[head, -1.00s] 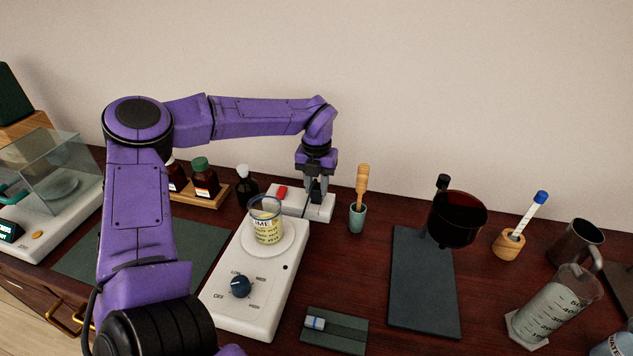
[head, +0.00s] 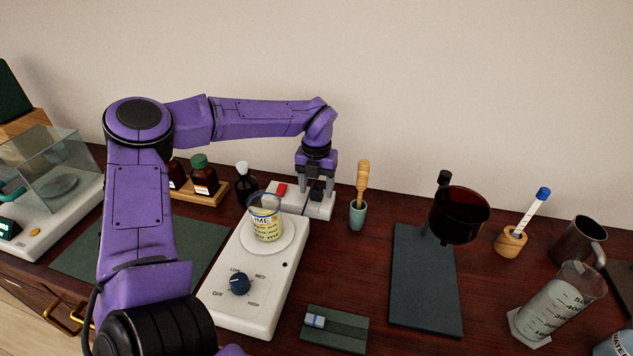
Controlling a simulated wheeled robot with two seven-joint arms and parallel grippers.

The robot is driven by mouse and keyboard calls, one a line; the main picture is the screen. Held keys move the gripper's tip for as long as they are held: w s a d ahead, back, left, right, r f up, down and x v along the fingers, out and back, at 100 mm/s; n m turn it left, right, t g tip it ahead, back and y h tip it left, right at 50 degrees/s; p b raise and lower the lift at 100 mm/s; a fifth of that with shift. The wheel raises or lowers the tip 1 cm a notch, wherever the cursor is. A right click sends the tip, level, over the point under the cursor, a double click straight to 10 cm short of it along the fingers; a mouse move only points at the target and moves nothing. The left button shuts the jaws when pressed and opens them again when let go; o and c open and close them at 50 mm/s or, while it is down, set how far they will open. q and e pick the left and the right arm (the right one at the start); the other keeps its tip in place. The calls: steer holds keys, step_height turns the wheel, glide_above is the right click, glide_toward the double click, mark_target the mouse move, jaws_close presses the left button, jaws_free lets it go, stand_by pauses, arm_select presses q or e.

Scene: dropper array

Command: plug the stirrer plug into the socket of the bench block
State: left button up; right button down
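The bench block (head: 289,198) is a white strip with a red switch, at the back of the bench in the middle of the head view. The dark stirrer plug (head: 317,189) stands at the block's right part, over the socket; how deep it sits cannot be told. My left gripper (head: 317,190) points down over the block. Its fingers are open, one on each side of the plug and apart from it. The socket itself is hidden by the plug and fingers. My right gripper is not in view.
The white stirrer (head: 222,308) with a dark knob carries a labelled beaker (head: 266,226) in front of the block. A teal cup (head: 357,215) with a wooden-handled tool stands close right. Brown bottles (head: 204,180) stand left.

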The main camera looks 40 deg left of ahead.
mark_target(317, 188)
arm_select(q)
steer(key=shift+r, duration=0.1)
step_height(317, 188, up, 10)
steer(key=b, duration=0.2)
steer(key=shift+r, duration=0.2)
